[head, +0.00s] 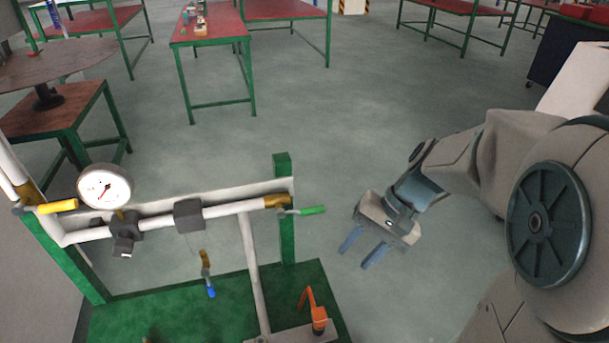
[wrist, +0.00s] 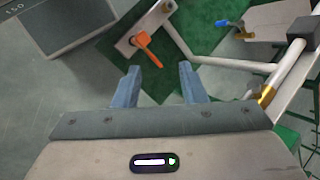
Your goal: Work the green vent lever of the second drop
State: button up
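The green vent lever (head: 313,210) sticks out to the right from the brass fitting (head: 278,201) at the right end of the white horizontal pipe in the head view. I cannot make the lever out clearly in the wrist view, where a brass fitting (wrist: 267,95) shows at the right. My gripper (head: 354,258) is right of and nearer the camera than the lever, apart from it, with its fingers pointing down and left. Its two blue-grey fingers are spread and nothing is between them; the wrist view (wrist: 158,72) shows the same gap.
An orange lever (head: 309,304) stands on a grey plate below, also in the wrist view (wrist: 148,48). A blue-tipped lever (head: 209,285) hangs under the pipe. A gauge (head: 104,188) and yellow lever (head: 58,206) are left. A green post (head: 286,240) rises beside the green lever.

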jog(key=w+m+y+b, duration=0.2)
jog(key=w+y, duration=0.4)
jog(key=w, duration=0.1)
jog(key=m+t+y, duration=0.1)
jog(key=t+y, duration=0.1)
jog(key=y, duration=0.2)
send_near(304, 211)
jog(key=a+f, duration=0.1)
jog(key=a, duration=0.2)
jog(key=w+a+f, duration=0.1)
jog(key=a, duration=0.5)
jog(key=shift+w+a+f, duration=0.2)
jog(key=shift+a+f, duration=0.2)
grip_shut()
